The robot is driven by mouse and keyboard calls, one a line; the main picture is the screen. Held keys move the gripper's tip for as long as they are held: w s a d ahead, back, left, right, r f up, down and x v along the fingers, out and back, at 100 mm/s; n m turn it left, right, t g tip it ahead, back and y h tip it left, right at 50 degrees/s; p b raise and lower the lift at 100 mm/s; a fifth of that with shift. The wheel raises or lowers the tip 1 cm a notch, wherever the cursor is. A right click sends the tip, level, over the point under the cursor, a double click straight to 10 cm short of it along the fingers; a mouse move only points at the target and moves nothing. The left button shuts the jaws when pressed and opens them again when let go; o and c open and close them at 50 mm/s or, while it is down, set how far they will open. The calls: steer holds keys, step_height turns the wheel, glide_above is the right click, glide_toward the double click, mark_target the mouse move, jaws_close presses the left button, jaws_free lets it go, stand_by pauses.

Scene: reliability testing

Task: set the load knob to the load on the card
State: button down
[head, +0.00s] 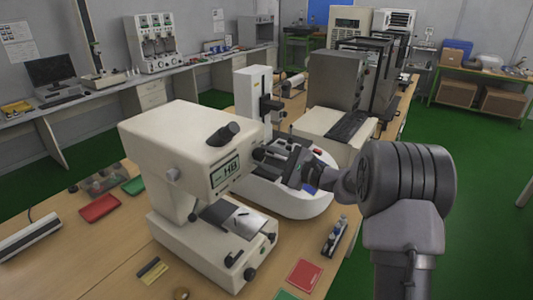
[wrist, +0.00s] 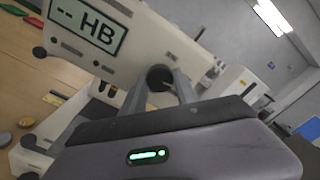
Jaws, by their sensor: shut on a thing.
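The cream hardness tester (head: 178,140) stands on the wooden bench, its display (head: 225,172) reading "HB"; in the wrist view the display (wrist: 88,25) reads "-- HB". My gripper (head: 262,156) reaches in from the right to the tester's side. In the wrist view its fingers (wrist: 162,88) are shut on a round dark knob (wrist: 160,75), on the face that also carries the display. The knob's markings cannot be read. A small yellow and black card (head: 152,271) lies on the bench in front of the tester; its text is too small to read.
Red (head: 100,207) and green (head: 133,185) trays lie left of the tester; a red mat (head: 304,275) lies at the front right. A rounded white machine (head: 295,203) stands close behind my gripper. Bare bench shows at the front left.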

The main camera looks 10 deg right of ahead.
steer(key=m+p, duration=0.3)
steer(key=m, duration=0.1)
steer(key=shift+r+m, duration=0.15)
steer(key=shift+m, duration=0.15)
steer(key=m+p, duration=0.4)
steer(key=m, duration=0.1)
steer(key=m+p, duration=0.4)
steer(key=m, duration=0.1)
steer(key=shift+m+p, duration=0.35)
steer(key=shift+m, duration=0.05)
steer(key=shift+m+p, duration=1.4)
steer(key=shift+m, duration=0.8)
steer(key=c, duration=0.9)
jaws_free()
steer(key=shift+c, duration=0.2)
